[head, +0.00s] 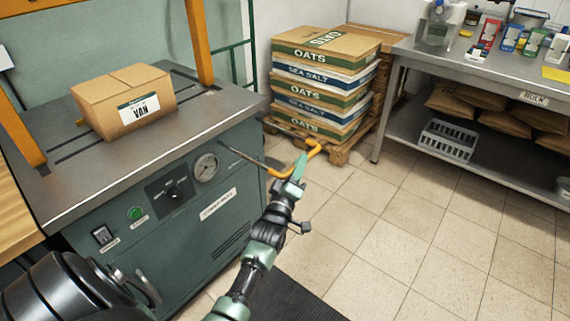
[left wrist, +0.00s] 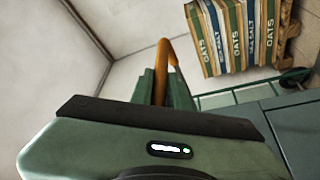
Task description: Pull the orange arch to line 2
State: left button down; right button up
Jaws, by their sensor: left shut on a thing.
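The orange arch (head: 198,42) stands over the steel top of a green machine (head: 165,215). A dark rod sticks out of the machine's front toward a bent orange handle (head: 312,149). My left gripper (head: 297,172) is shut on this handle, in front of the machine. In the left wrist view the orange handle (left wrist: 163,60) rises from between the fingers. I cannot make out line 2 or any line numbers. My right gripper is not in view.
A box labelled VAN (head: 125,100) sits on the machine top between the posts. A pallet of OATS and SEA SALT sacks (head: 325,80) stands behind my gripper. A steel bench (head: 480,68) is at the right. The tiled floor between is clear.

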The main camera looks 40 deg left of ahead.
pick_arm(q)
jog(key=d, duration=0.2)
jog(key=d+p, duration=0.1)
jog(key=d, duration=0.1)
jog(key=shift+s+d+f, duration=0.15)
jog(key=shift+s+d, duration=0.05)
jog(key=shift+d, duration=0.05)
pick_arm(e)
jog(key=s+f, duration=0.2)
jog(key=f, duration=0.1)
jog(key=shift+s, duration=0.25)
pick_arm(q)
jog(key=c, duration=1.6)
grip_release()
jog(key=shift+c, duration=0.2)
jog(key=shift+o, duration=1.4)
jog(key=shift+d, duration=0.15)
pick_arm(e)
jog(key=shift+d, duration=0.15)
